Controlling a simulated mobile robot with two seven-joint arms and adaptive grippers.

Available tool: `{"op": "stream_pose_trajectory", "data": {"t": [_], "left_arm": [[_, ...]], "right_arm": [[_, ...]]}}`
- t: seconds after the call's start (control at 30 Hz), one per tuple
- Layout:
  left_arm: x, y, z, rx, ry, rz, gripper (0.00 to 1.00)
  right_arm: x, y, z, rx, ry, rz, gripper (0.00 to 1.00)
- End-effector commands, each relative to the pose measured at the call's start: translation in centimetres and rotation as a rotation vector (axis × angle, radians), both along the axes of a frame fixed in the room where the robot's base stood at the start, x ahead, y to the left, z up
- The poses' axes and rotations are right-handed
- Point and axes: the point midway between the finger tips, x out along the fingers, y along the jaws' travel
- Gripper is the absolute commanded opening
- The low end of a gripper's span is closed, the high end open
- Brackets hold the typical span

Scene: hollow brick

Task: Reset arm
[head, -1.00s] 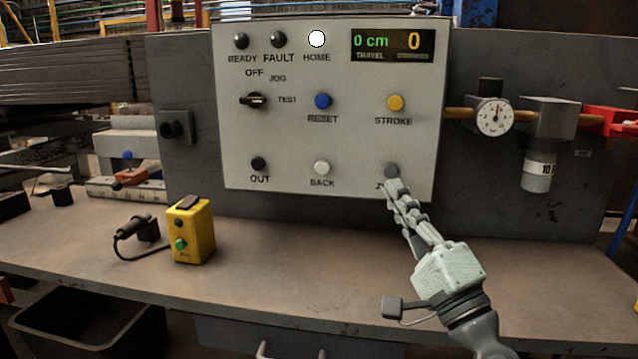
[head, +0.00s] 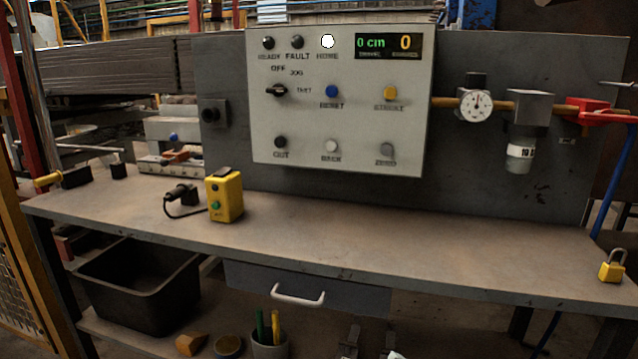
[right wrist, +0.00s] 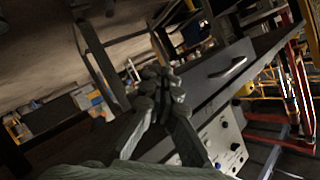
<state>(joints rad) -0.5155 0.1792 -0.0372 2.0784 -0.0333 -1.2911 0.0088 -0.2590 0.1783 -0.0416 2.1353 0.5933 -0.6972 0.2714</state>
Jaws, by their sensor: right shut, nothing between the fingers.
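The grey control panel (head: 340,120) faces me in the head view, with a lit white HOME lamp (head: 328,41) and a display (head: 388,45) reading 0 cm and 0. A blue RESET button (head: 332,91), yellow STROKE button (head: 390,93), black OUT button (head: 280,142), pale BACK button (head: 331,146) and grey ZERO button (head: 387,150) show, uncovered. The selector knob (head: 277,91) is at the left. My right gripper (right wrist: 162,78) is shut and empty in the right wrist view, away from the tilted panel (right wrist: 222,140). My left gripper is not in view.
The workbench (head: 330,240) is mostly clear. A yellow pendant box (head: 225,196) stands at its left, and a yellow padlock (head: 612,266) at its right end. A dial gauge (head: 476,104) sits right of the panel. Below are a black bin (head: 140,290) and a drawer (head: 310,290).

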Motion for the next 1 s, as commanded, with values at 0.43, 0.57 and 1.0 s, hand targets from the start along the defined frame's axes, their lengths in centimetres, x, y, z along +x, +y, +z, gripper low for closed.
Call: {"op": "stream_pose_trajectory", "data": {"t": [0.43,0.57,1.0], "left_arm": [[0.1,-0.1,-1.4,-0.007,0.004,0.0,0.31],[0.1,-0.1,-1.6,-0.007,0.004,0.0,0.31],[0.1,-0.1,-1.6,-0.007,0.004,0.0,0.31]], "right_arm": [[-17.6,-10.3,-22.0,-0.761,0.653,0.163,0.0],[-20.4,-12.0,-23.4,-0.845,0.74,0.19,0.0],[-21.1,-12.5,-23.7,-0.868,0.763,0.197,0.0]]}}
